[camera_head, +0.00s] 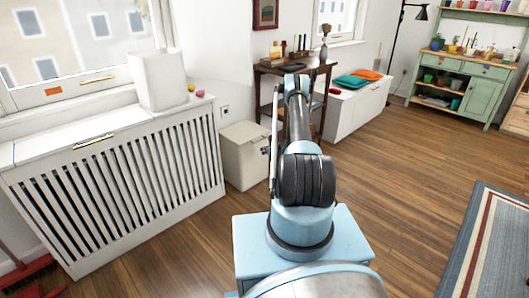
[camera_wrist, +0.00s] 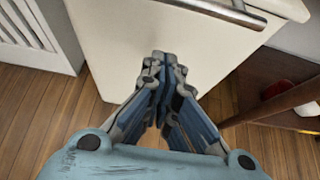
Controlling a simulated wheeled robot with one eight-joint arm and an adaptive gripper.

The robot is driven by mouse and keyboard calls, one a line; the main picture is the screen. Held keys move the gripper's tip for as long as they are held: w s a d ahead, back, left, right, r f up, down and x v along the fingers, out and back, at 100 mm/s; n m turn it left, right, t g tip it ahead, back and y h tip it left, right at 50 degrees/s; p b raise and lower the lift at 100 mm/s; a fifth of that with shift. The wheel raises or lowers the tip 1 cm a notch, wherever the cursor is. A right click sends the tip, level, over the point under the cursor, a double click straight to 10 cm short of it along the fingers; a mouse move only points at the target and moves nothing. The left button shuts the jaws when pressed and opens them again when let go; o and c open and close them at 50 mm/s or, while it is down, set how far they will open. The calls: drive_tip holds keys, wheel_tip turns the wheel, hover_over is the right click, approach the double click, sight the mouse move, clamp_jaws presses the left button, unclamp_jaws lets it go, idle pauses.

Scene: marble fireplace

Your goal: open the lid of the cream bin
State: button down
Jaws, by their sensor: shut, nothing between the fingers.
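The cream bin (camera_head: 241,170) stands on the wood floor, left of my arm, in the head view. Its lid (camera_head: 243,136) lies flat over the top, and part of the bin's right side is hidden behind my arm. In the wrist view the bin's pale face (camera_wrist: 112,45) fills the upper middle, with a metal bar handle (camera_wrist: 215,10) near its top edge. My gripper (camera_wrist: 163,58) is shut and empty in front of this face, below and left of the handle. Whether the fingertips touch the face I cannot tell. The gripper is not clear in the head view.
A white slatted radiator cover (camera_head: 120,190) with a white box (camera_head: 157,80) on it stands left of the bin. A dark wooden desk (camera_head: 270,70) stands behind it, and a white bench (camera_head: 352,105) is farther right. The floor right of my arm is clear up to a rug (camera_head: 492,250).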

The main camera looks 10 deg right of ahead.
drive_tip(key=shift+w+a+r, duration=0.15)
drive_tip(key=shift+r, duration=0.85)
drive_tip(key=shift+w+a+r, duration=0.15)
drive_tip(key=shift+r, duration=0.85)
